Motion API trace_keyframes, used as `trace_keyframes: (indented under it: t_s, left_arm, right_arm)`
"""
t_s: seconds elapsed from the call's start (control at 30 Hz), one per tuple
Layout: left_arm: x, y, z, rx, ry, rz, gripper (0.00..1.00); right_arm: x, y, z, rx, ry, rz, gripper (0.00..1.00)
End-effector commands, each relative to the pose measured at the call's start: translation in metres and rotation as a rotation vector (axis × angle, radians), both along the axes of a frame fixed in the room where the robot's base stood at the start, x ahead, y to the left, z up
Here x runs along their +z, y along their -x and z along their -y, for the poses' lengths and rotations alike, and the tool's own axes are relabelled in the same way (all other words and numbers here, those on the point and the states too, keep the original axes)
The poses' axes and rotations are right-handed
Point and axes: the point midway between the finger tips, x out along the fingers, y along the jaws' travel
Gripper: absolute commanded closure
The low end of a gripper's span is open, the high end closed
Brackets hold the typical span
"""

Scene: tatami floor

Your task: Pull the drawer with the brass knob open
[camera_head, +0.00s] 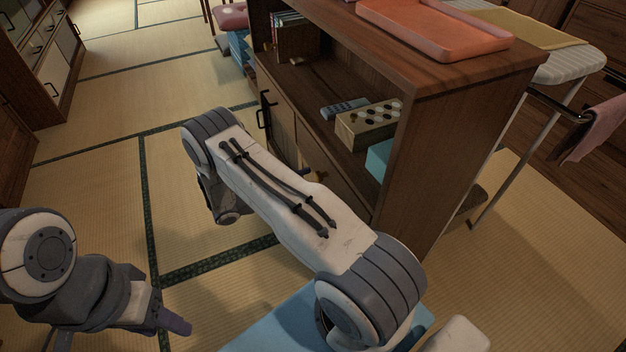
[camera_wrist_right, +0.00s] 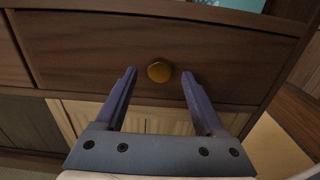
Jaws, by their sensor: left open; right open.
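The brass knob (camera_wrist_right: 159,71) is round and sits on the dark wooden drawer front (camera_wrist_right: 90,60) in the right wrist view. The drawer looks shut, level with the wood around it. My right gripper (camera_wrist_right: 158,80) is open, with one finger on each side of the knob in that view; neither finger visibly touches it. In the head view my right arm hides most of the drawer and the right gripper is not clearly seen. My left gripper (camera_head: 178,322) is low at the left, over the floor, away from the cabinet (camera_head: 450,110).
The cabinet's open shelf holds a remote (camera_head: 345,108) and a wooden box with round pieces (camera_head: 370,124). An orange tray (camera_head: 440,35) sits on top. A black-handled door (camera_head: 277,115) is farther along the front. The tatami floor at left is clear.

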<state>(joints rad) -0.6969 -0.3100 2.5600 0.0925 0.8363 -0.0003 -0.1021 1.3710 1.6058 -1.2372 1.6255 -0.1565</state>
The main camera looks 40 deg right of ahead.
Motion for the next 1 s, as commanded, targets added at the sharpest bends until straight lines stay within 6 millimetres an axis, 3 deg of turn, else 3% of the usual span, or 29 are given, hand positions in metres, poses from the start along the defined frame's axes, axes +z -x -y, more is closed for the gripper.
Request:
trace_keyframes:
  t_s: [0.2,0.5,0.7,1.0]
  left_arm:
    - [-0.004,0.000,0.000,0.000,0.000,0.000,0.50]
    - [-0.004,0.000,0.000,0.000,0.000,0.000,0.50]
    - [-0.004,0.000,0.000,0.000,0.000,0.000,0.50]
    - [-0.004,0.000,0.000,0.000,0.000,0.000,0.50]
  right_arm:
    - [0.000,0.005,0.019,-0.002,0.000,0.001,0.29]
    - [0.000,0.005,0.021,0.000,0.000,0.001,0.29]
    - [0.000,0.005,0.021,0.000,0.000,0.001,1.00]
    - [0.000,0.005,0.020,0.000,0.000,0.001,1.00]
